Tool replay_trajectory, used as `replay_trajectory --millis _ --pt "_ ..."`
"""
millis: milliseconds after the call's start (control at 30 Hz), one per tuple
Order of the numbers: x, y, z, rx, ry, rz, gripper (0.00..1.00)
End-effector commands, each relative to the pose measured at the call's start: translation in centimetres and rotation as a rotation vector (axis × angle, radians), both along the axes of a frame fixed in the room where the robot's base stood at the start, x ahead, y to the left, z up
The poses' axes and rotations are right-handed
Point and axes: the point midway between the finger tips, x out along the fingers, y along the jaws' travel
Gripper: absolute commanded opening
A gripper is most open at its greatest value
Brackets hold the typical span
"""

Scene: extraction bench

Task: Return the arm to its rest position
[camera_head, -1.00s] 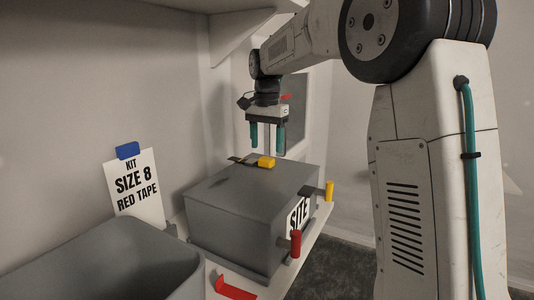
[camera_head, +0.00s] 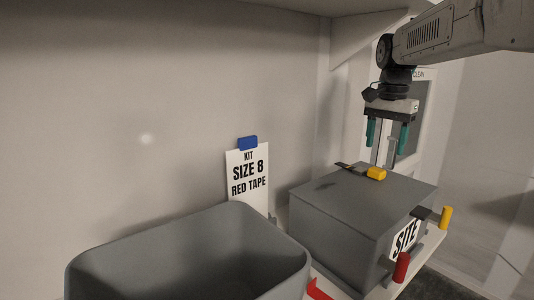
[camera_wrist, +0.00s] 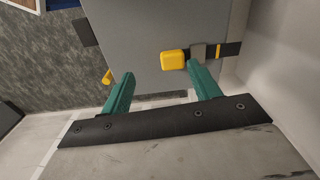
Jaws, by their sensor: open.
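My gripper (camera_head: 387,134) hangs with its teal fingers pointing down, above and behind the grey lidded box in the head view. The fingers are apart with nothing between them. In the wrist view my gripper (camera_wrist: 160,88) shows the same two spread fingers, with the grey box lid (camera_wrist: 150,45) beyond them. My arm reaches in from the upper right of the head view.
The grey box (camera_head: 350,205) marked SITE has yellow (camera_head: 376,173) and red (camera_head: 401,267) latch handles. An open grey bin (camera_head: 190,245) stands to its left. A card (camera_head: 248,175) reading "KIT SIZE 8 RED TAPE" stands by the wall. A shelf overhangs above.

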Motion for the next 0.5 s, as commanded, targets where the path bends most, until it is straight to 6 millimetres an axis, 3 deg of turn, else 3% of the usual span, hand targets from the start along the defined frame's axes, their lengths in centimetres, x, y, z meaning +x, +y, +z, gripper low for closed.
replay_trajectory --millis 133,267,500 --pt "-6.4 2.1 0.6 -0.006 -0.021 0.151 0.62" --pt "-12.4 3.6 -0.2 -0.013 -0.037 0.299 0.62" --pt "-23.1 5.8 -3.9 -0.030 -0.066 0.573 0.62"
